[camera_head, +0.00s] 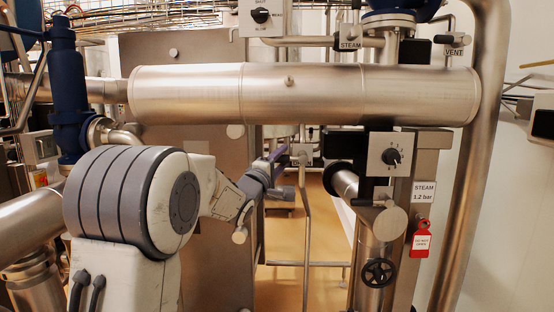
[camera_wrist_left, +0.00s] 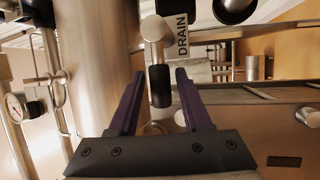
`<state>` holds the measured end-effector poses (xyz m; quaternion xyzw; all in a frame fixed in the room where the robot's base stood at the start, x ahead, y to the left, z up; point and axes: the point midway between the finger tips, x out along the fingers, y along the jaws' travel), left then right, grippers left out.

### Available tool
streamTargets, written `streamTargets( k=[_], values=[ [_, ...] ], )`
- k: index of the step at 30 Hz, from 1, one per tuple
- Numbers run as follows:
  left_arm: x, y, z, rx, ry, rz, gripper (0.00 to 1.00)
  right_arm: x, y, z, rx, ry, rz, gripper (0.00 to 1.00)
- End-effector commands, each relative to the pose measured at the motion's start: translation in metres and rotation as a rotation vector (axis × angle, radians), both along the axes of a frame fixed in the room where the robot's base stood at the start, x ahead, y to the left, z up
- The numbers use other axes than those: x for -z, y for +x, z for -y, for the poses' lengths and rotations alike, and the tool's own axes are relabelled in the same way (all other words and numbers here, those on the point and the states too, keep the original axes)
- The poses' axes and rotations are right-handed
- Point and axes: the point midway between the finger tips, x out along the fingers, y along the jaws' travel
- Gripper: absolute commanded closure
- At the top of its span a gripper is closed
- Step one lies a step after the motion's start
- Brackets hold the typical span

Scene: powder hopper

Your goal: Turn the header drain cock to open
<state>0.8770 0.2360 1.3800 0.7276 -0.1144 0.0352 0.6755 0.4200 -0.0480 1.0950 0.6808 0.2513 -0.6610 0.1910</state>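The header is a horizontal steel cylinder (camera_head: 330,93) across the head view. My left gripper (camera_head: 281,152) is below it, left of the small drain fitting (camera_head: 303,150), whose label is too small to read there. In the left wrist view a DRAIN label (camera_wrist_left: 182,37) stands beside the drain cock (camera_wrist_left: 155,29), which has a round steel hub and a black-gripped lever (camera_wrist_left: 160,86). My left gripper (camera_wrist_left: 160,74) is open, its two purple fingers on either side of the lever with gaps showing. Whether the lever lies at their depth is hard to tell. My right gripper is not in view.
A dial box (camera_head: 390,155), a handwheel (camera_head: 378,272) and a red tag (camera_head: 421,240) are to the right. A vertical pipe (camera_head: 308,235) runs below the drain area. A large steel cabinet (camera_head: 200,100) stands behind my left arm. A gauge (camera_wrist_left: 15,106) shows at the wrist view's left.

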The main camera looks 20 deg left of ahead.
Motion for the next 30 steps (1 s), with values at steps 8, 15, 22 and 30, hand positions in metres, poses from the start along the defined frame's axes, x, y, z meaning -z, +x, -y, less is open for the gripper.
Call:
streamTargets(
  k=[8,15,22,30],
  values=[
    [-0.0002,-0.0005,-0.0011,-0.001,0.0,0.0,1.0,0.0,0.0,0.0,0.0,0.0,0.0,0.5],
    [-0.0001,-0.0006,-0.0012,-0.001,0.0,0.0,1.0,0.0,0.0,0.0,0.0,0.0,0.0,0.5],
    [-0.0001,-0.0006,-0.0012,-0.002,0.0,0.0,1.0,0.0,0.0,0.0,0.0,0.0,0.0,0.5],
    [-0.0001,-0.0006,-0.0013,-0.002,0.0,0.0,1.0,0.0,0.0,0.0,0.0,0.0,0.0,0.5]
  ],
)
